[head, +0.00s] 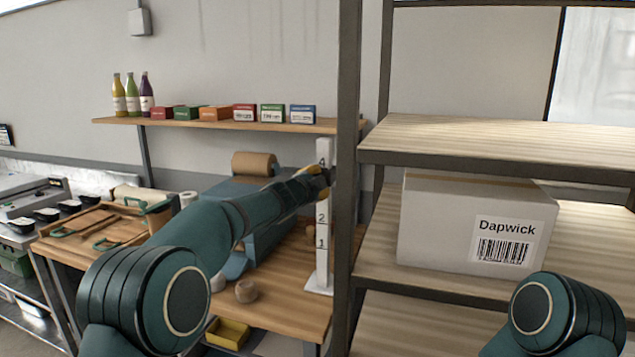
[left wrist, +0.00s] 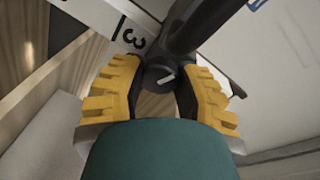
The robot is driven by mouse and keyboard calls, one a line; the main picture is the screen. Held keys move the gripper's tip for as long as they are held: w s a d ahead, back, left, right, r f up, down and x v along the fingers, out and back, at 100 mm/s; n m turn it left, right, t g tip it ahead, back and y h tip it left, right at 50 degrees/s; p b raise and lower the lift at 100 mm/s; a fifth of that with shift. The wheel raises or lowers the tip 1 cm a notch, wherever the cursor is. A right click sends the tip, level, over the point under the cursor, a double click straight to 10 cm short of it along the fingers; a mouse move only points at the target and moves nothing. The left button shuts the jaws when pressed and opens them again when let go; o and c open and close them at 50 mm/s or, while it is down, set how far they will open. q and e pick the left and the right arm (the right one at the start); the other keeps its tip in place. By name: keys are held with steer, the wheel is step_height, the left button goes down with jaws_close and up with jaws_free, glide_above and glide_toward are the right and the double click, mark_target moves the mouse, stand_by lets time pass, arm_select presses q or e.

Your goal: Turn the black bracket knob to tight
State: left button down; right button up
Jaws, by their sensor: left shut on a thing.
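A white upright post (head: 322,235) with printed numbers stands at the right end of the wooden workbench; in the left wrist view its face shows a 3 (left wrist: 137,40). The black bracket knob (left wrist: 158,77), round with a white pointer line, sits beside the post under a dark bar. My left gripper (head: 320,182) reaches the post at mid height. In the left wrist view the gripper (left wrist: 160,92) has its yellow-padded fingers on both sides of the knob and is shut on it. The knob is hidden by the gripper in the head view. My right gripper is out of view.
A metal shelf rack (head: 349,150) stands close right of the post and holds a white Dapwick box (head: 440,225). A brown paper roll (head: 254,164) lies behind my left arm. A wall shelf (head: 215,125) with bottles and small boxes hangs above the bench.

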arm_select(q)
steer(key=shift+r, duration=0.15)
steer(key=c, duration=0.6)
jaws_free()
steer(key=shift+o, duration=0.2)
steer(key=shift+s, duration=0.1)
steer(key=f+v, duration=0.1)
steer(key=v, duration=1)
steer(key=shift+s+a+r, duration=0.2)
steer(key=shift+s+r, duration=0.2)
steer(key=shift+a, duration=0.1)
steer(key=shift+c, duration=0.2)
